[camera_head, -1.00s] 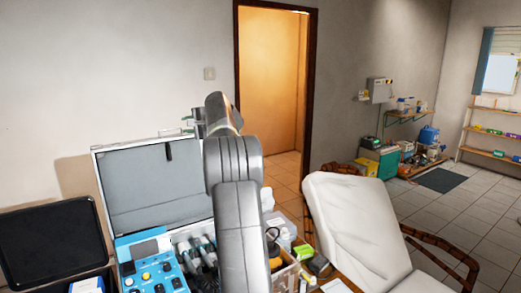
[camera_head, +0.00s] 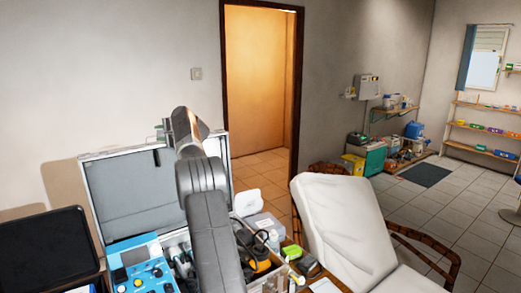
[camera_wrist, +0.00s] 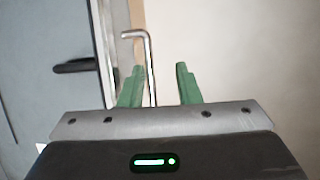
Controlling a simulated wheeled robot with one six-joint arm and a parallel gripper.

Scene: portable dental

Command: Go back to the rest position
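My arm rises in front of the open case in the head view, with its upper end before the case lid (camera_head: 115,200). My gripper (camera_wrist: 161,85) shows two green fingers standing apart in the wrist view, so it is open. A thin bent metal rod (camera_wrist: 150,60) shows between the fingers, closer to the left one; I cannot tell whether it touches it. The fingers are mostly hidden behind my arm in the head view. The wrist view also shows a grey panel with a dark handle (camera_wrist: 80,67) at left.
A blue control unit (camera_head: 143,270) sits in the case. A black tray (camera_head: 45,245) is at left. A bin (camera_head: 262,270) with tools and bottles stands right of my arm, beside a white reclining chair (camera_head: 345,225). A doorway (camera_head: 258,80) and open floor lie behind.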

